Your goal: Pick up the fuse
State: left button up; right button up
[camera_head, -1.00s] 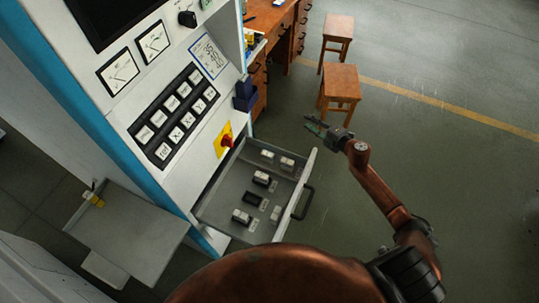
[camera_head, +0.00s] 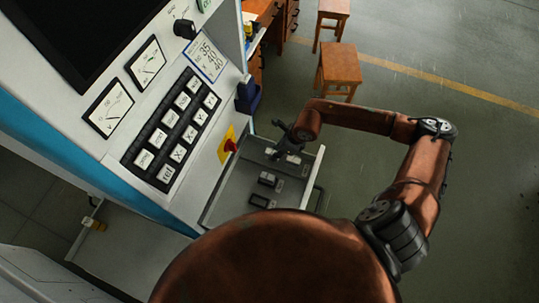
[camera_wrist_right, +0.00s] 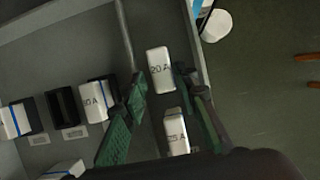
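An open grey drawer (camera_head: 234,190) holds white fuses in black holders. My right gripper (camera_wrist_right: 160,108) is open above the far end of the drawer, its green-padded fingers apart. In the wrist view, a white fuse marked 20 A (camera_wrist_right: 160,82) and another marked 25 A (camera_wrist_right: 177,140) show in the gap between the fingers, neither visibly gripped. A fuse whose label is partly hidden (camera_wrist_right: 92,101) sits left of the left finger. In the head view, the right gripper (camera_head: 284,148) covers part of the far fuses. My left gripper is not in view.
An empty black holder (camera_wrist_right: 62,107) and a blue-striped fuse (camera_wrist_right: 16,119) lie further left. The machine panel (camera_head: 170,130) with a red knob (camera_head: 230,146) rises beside the drawer. Stools (camera_head: 340,66) stand behind; the floor to the right is clear.

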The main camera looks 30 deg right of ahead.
jog(key=x, duration=0.4)
jog(key=shift+d+f+b, duration=0.15)
jog(key=shift+f+b, duration=0.15)
jog(key=shift+b, duration=0.1)
jog(key=shift+w+f, duration=0.15)
jog(key=shift+f, duration=0.05)
jog(key=shift+r, duration=0.1)
jog(key=c, duration=0.5)
jog(key=shift+c, duration=0.7)
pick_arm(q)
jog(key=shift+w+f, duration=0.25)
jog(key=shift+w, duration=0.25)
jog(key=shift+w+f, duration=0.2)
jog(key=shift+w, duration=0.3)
pick_arm(e)
grip_shut()
